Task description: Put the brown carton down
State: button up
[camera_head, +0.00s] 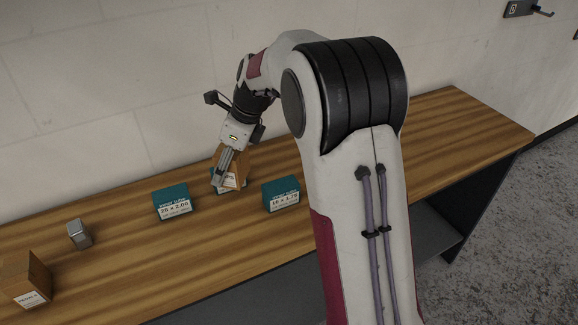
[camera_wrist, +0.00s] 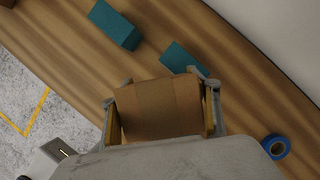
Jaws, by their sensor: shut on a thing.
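On the wooden bench (camera_head: 120,262) stand teal boxes to the left (camera_head: 173,202) and right (camera_head: 281,194) of the carton. A grey metal block (camera_head: 79,234) and another carton (camera_head: 22,283) are farther left. A blue tape roll (camera_wrist: 276,147) shows in the wrist view. A wall runs behind.

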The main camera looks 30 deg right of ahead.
jog(key=w+d+r+m+h, duration=0.1)
jog(key=w+d+m, duration=0.2)
jog(key=d, duration=0.7)
jog(key=w+d+r+m+t+h, duration=0.1)
jog(key=w+d+m+h, duration=0.1)
jog(key=d+m, duration=0.5)
jog(key=w+d, duration=0.1)
jog(key=d, duration=0.2)
jog(key=shift+w+h, duration=0.3)
jog(key=shift+w, duration=0.05)
jog(key=shift+f, duration=0.1)
jog(key=shift+f, duration=2.4)
jog(key=shift+a+f, duration=0.1)
jog(key=shift+f, duration=2.4)
jog(key=shift+f, duration=0.1)
jog(key=o, duration=1.3)
